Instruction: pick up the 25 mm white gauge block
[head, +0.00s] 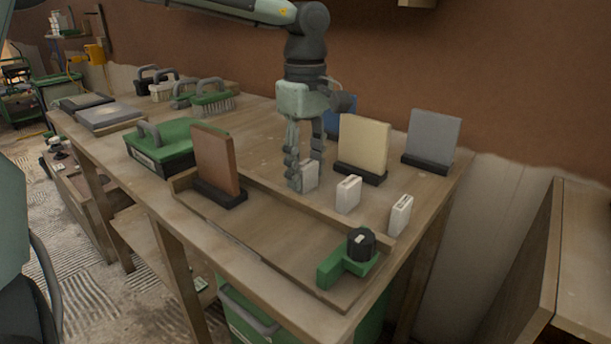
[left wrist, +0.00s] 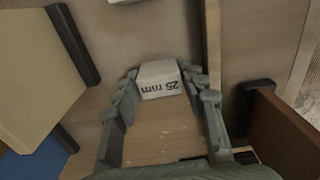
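The 25 mm white gauge block (head: 309,175) stands on the wooden workbench, the leftmost of three white blocks in the head view. In the left wrist view the block (left wrist: 160,80) shows its "25 mm" label, upside down. My left gripper (head: 305,168) points down over it, with its fingertips (left wrist: 160,75) on either side of the block. The fingertips are at or very close to its sides; I cannot tell whether they press on it. In the head view a finger hides part of the block. My right gripper is not in view.
Two more white blocks (head: 348,195) (head: 401,215) stand to the right. Cream (head: 363,146), grey (head: 433,137) and brown (head: 214,160) panels stand upright in dark bases nearby. A low wooden ledge (head: 340,224) runs in front. A green fixture with a black knob (head: 361,245) sits at the front.

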